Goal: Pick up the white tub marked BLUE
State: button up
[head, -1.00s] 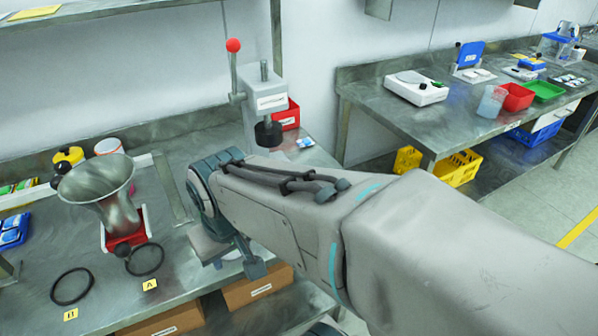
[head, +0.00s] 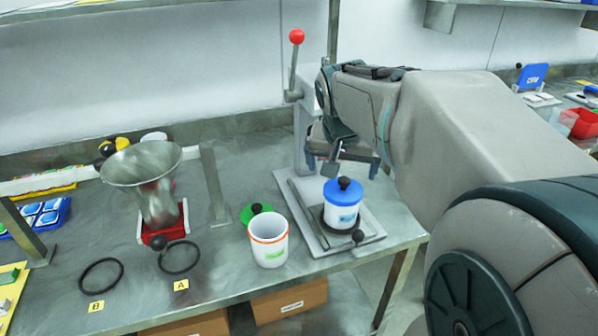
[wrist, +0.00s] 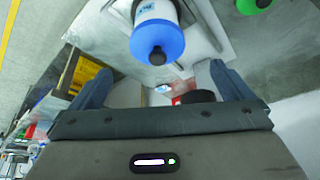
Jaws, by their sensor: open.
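The white tub with a blue lid and black knob (head: 341,216) stands upright on the press base, on a dark round pad. Its label has a blue mark too small to read. My gripper (head: 350,166) is open and empty, just above and behind the tub, apart from it. In the wrist view, the same tub (wrist: 157,12) shows lid towards me, beyond the open fingers (wrist: 160,72) and not between them.
A lever press (head: 304,125) with a red ball stands behind the tub. A second white tub (head: 268,245), open with a green label, stands close at left, beside a green lid (head: 248,214). A steel funnel (head: 143,170) is farther left.

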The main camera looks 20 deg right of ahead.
aim_at(343, 187)
jog(key=x, duration=0.7)
jog(key=shift+d+x, duration=0.2)
jog(key=shift+x, duration=1.2)
jog(key=shift+d+x, duration=0.2)
jog(key=shift+x, duration=1.15)
jog(key=shift+w+r, duration=0.15)
jog(key=shift+w, duration=0.05)
jog(key=c, duration=1)
jog(key=shift+c, duration=0.5)
jog(key=shift+r, duration=0.15)
